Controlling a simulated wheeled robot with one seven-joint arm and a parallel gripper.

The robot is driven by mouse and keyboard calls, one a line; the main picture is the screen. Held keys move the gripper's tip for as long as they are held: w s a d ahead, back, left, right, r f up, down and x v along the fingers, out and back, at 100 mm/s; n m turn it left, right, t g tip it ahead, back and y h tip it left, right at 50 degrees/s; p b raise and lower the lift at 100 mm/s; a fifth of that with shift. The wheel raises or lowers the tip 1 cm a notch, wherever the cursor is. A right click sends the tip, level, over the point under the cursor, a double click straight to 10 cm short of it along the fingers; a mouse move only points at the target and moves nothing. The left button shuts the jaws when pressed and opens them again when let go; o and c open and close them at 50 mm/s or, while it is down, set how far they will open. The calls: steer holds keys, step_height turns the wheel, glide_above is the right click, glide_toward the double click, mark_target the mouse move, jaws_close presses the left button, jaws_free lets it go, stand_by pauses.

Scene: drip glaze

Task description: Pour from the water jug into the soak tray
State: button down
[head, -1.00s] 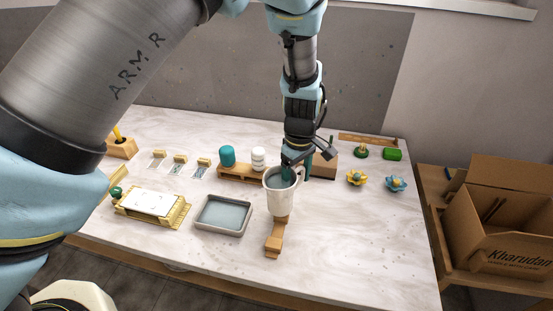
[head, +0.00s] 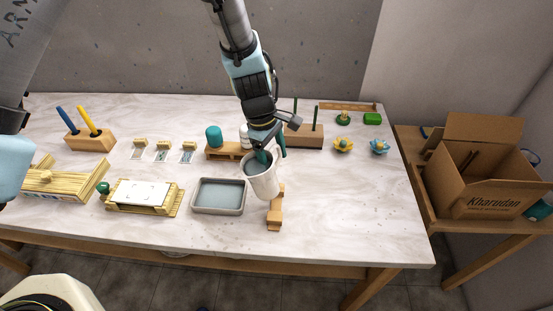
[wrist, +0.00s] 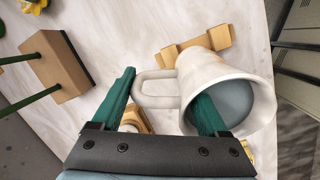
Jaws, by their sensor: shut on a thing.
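The water jug (head: 264,184) is a white, handled cup with grey-blue water inside. My gripper (head: 271,154) is shut on it at the handle side and holds it above the table. In the wrist view one dark green finger reaches inside the jug (wrist: 240,85), and the other is outside by the handle. The jug leans slightly left, its mouth near the right edge of the soak tray (head: 194,208). The soak tray is a shallow grey square tray with a flat blue-grey inside. No stream shows between jug and tray.
A wooden block stand (head: 275,216) is just below and right of the jug. A wooden rack (head: 222,151) with teal and white jars stands behind. A block with green rods (head: 305,138) is at the back. A wooden press with a white sheet (head: 143,194) lies left of the tray.

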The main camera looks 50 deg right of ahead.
steer(key=shift+w+a+f+g+h, duration=0.4)
steer(key=shift+w+g+h, duration=0.15)
steer(key=shift+g, duration=0.35)
steer(key=shift+s, duration=0.1)
steer(key=shift+d, duration=0.1)
steer(key=shift+b, duration=0.4)
steer(key=shift+w+a+r+g+h+b, duration=0.15)
steer(key=shift+w+a+g+h+b, duration=0.15)
steer(key=shift+b, duration=0.75)
steer(key=shift+w, duration=0.1)
